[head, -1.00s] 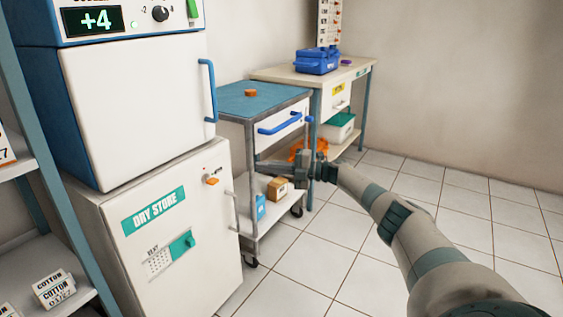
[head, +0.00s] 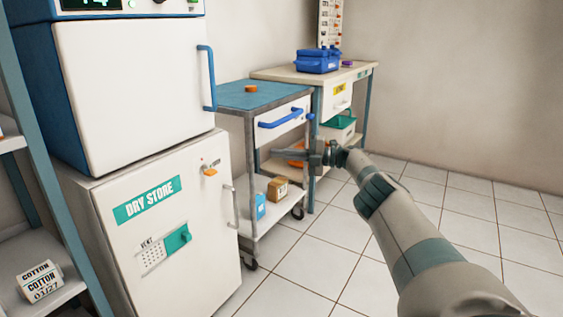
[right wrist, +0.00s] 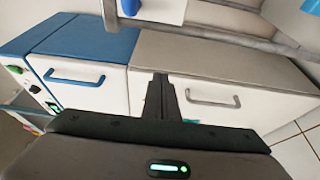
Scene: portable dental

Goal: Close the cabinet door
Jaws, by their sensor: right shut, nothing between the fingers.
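The white DRY STORE cabinet door (head: 205,235) fills the lower left of the head view, with an orange knob (head: 210,172), a green vent slider (head: 178,238) and a grey handle (head: 232,206). It looks flush with its cabinet; I cannot tell whether a small gap is left. A white door (head: 130,75) with a blue handle (head: 207,78) sits above it and also looks flush. My right gripper (head: 274,153) is shut and empty, right of the grey handle, in front of the trolley. Its fingers (right wrist: 160,95) point towards the cabinets in the wrist view. My left gripper is out of view.
A trolley with a blue top (head: 250,95), a drawer and a lower shelf stands right of the cabinet. A desk (head: 290,74) with a blue case (head: 318,60) is behind it. A shelf with cotton boxes (head: 40,280) is at left. The tiled floor (head: 460,215) is clear at right.

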